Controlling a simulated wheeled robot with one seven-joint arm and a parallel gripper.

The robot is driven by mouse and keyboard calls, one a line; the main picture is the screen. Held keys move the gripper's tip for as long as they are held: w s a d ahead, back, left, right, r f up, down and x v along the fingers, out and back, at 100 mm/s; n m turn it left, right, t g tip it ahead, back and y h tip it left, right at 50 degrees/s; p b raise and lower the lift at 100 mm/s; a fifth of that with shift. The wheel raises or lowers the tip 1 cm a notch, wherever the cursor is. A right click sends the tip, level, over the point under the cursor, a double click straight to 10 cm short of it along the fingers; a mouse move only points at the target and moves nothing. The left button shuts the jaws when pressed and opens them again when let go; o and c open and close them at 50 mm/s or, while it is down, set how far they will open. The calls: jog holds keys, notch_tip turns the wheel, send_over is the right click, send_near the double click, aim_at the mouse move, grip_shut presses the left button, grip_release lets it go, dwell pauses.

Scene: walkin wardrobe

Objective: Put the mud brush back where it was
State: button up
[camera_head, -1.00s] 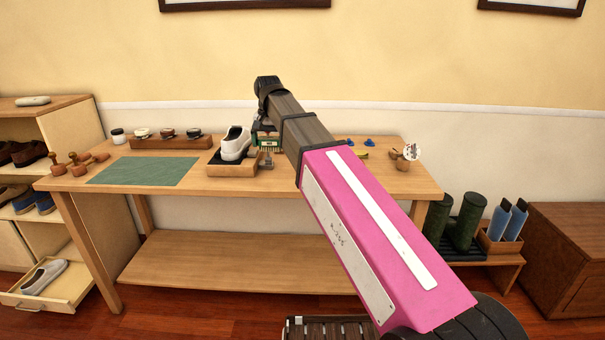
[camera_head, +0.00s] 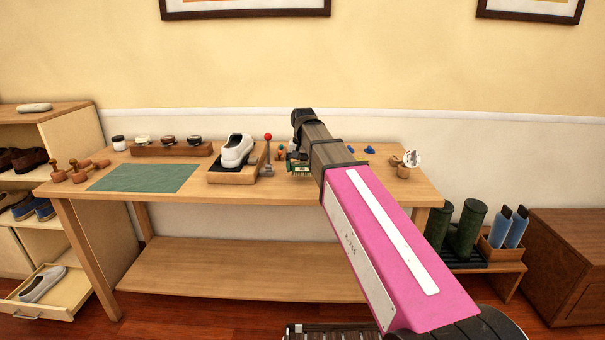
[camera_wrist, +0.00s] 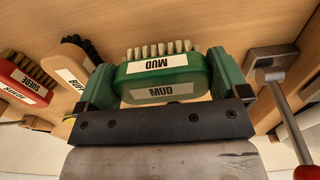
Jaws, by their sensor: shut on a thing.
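My gripper (camera_wrist: 166,95) is shut on the green mud brush (camera_wrist: 165,80), with one green-padded finger on each side. Its label reads MUD and its pale bristles point away from my palm. In the head view the brush (camera_head: 299,167) shows just below my wrist, over the back part of the workbench (camera_head: 230,195). Whether it touches the bench top I cannot tell. In the wrist view a buff brush (camera_wrist: 72,68) with black bristles and a red suede brush (camera_wrist: 25,82) lie in a row to the left of the mud brush.
A red-knobbed metal lever (camera_head: 268,158) stands close left of my gripper, beside a wooden tray (camera_head: 232,177) holding a white shoe (camera_head: 236,150). A wooden cup (camera_head: 403,170) stands right. My arm hides some bench top.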

aim_at(303, 164)
jog(key=shift+f, duration=1.2)
jog(key=o, duration=0.7)
jog(key=shift+f, duration=0.1)
jog(key=shift+c, duration=0.2)
notch_tip(303, 164, up, 12)
jog(key=shift+d+r, duration=0.1)
jog(key=shift+r, duration=0.05)
